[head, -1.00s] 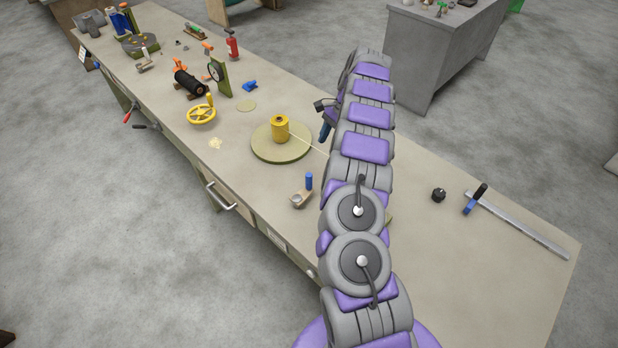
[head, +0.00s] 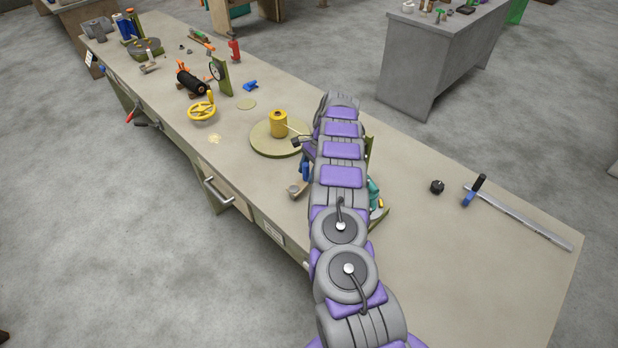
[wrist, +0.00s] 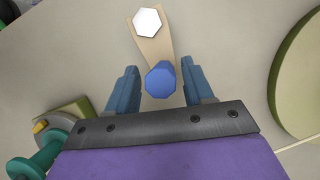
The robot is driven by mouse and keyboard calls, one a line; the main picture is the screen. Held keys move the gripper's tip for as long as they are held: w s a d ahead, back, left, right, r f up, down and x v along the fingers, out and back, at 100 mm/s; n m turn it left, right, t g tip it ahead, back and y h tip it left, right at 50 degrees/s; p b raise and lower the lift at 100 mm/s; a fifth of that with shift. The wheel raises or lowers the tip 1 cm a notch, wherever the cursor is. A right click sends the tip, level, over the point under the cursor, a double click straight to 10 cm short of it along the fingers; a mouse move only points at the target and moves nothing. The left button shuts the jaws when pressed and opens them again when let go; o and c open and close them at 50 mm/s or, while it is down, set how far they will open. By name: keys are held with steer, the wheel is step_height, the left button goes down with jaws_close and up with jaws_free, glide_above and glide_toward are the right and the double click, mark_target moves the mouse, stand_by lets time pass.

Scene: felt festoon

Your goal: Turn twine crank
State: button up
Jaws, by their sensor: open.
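The twine crank is a tan wooden arm with a pale hexagonal hub at one end and an upright blue knob at the other. In the wrist view the crank arm (wrist: 150,45) runs upward from the blue knob (wrist: 160,80). My gripper (wrist: 160,68) is open, with a blue-grey finger on each side of the knob and gaps visible. In the head view my gripper (head: 304,170) is low over the crank (head: 293,190), of which mainly the hub end shows; my arm hides the rest. A yellow twine spool (head: 278,123) stands on a round green base (head: 262,142).
A teal-handled fixture (head: 375,196) is close to my arm's right side; it also shows in the wrist view (wrist: 42,155). A yellow handwheel (head: 202,111) and a black roller (head: 193,84) stand further left. The bench front edge is near the crank.

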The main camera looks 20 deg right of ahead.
steer(key=shift+w+a+f, duration=0.15)
steer(key=shift+a, duration=1.3)
steer(key=shift+d, duration=0.85)
steer(key=shift+c, duration=1.2)
steer(key=shift+d, duration=0.45)
steer(key=shift+c, duration=1.4)
steer(key=shift+a, duration=0.75)
jaws_close()
